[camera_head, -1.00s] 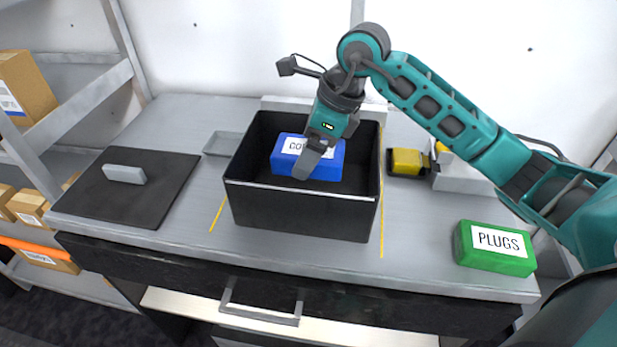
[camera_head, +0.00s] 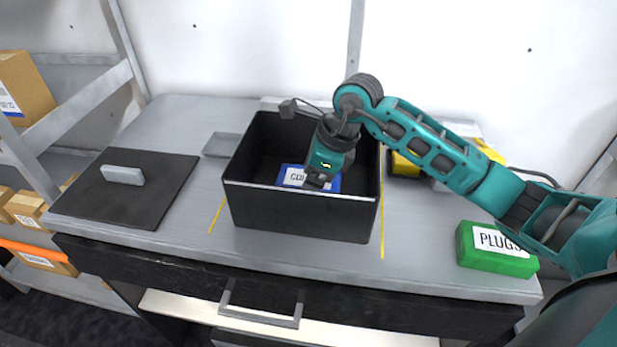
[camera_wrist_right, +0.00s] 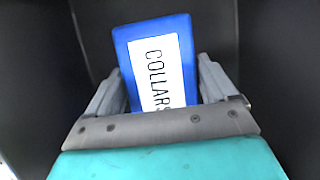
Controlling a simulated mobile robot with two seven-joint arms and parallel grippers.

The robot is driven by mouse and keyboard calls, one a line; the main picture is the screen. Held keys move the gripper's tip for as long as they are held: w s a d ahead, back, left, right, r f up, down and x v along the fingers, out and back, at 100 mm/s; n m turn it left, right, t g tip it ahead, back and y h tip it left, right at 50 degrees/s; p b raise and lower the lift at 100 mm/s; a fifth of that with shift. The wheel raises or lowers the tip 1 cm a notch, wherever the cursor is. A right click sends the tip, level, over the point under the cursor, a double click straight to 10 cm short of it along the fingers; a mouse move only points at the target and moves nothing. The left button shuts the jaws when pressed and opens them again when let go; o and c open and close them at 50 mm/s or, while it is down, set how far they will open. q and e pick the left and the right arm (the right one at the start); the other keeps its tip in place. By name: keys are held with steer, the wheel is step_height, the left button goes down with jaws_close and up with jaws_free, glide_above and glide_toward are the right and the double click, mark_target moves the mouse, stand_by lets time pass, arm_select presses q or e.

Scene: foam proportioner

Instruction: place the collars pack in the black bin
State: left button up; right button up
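The collars pack (camera_head: 293,177), a blue box with a white label, is down inside the black bin (camera_head: 298,212), below the rim. Whether its underside touches the bin floor cannot be seen. My right gripper (camera_head: 318,180) reaches down into the bin from above. In the right wrist view the pack (camera_wrist_right: 155,70) sits between the two grey fingers (camera_wrist_right: 163,90), which lie close against its sides. The lower part of its label is hidden by the gripper. My left gripper is not in view.
A green plugs pack (camera_head: 495,250) lies on the worktop (camera_head: 420,265) at the right. A yellow item (camera_head: 403,166) is behind my right arm. A dark board (camera_head: 120,200) with a grey block (camera_head: 122,175) is at the left. A shallow grey tray (camera_head: 221,145) is beside the bin.

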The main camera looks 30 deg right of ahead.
steer(key=shift+o, duration=1.1)
steer(key=shift+d+r, duration=0.15)
steer(key=shift+r, duration=0.35)
steer(key=v, duration=1.1)
steer(key=shift+r+p, duration=0.2)
steer(key=shift+p, duration=0.2)
steer(key=shift+s, duration=0.1)
